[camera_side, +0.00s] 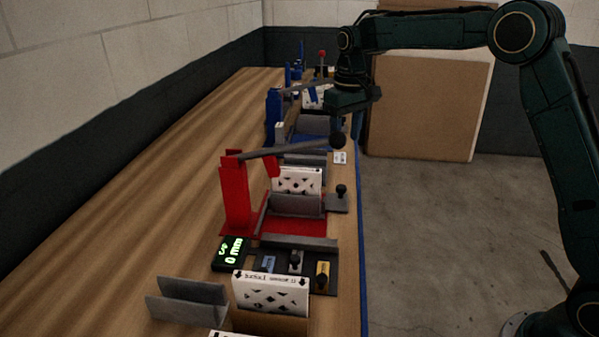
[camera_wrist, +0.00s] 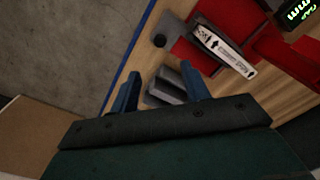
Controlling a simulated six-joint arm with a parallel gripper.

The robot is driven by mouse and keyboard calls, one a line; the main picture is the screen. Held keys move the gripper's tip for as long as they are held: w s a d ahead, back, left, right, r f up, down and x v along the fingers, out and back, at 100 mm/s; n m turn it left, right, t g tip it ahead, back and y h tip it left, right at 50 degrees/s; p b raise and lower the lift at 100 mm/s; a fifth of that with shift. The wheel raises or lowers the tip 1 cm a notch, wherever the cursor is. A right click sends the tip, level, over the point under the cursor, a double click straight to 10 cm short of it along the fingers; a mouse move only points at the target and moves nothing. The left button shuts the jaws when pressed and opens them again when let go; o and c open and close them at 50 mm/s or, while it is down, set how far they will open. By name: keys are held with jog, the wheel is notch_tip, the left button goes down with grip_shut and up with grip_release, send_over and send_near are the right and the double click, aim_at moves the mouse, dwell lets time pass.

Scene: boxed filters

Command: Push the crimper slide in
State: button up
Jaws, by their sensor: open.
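The red crimper (camera_side: 235,195) stands on the table with its long grey lever raised and ending in a black ball. A white patterned filter box (camera_side: 297,181) stands upright in it; the box also shows in the wrist view (camera_wrist: 222,50). The crimper slide (camera_side: 337,203) is a grey plate with a black knob, sticking out of the crimper toward the table's blue edge. Its knob (camera_wrist: 160,40) shows in the wrist view. My gripper (camera_side: 356,118) is open and empty, above and beyond the slide near the table edge. Its blue fingers (camera_wrist: 160,72) are apart from the knob.
A blue station (camera_side: 273,112) stands farther back. A grey holder (camera_wrist: 168,84) lies below my fingers. In front are a lit display (camera_side: 231,252), a dark panel with knobs (camera_side: 325,255) and another filter box (camera_side: 270,293). Bare wood lies left.

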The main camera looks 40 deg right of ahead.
aim_at(341, 186)
jog(key=shift+f, duration=0.15)
notch_tip(341, 186, down, 14)
jog(key=shift+r, duration=0.25)
dwell(0.6)
grip_shut()
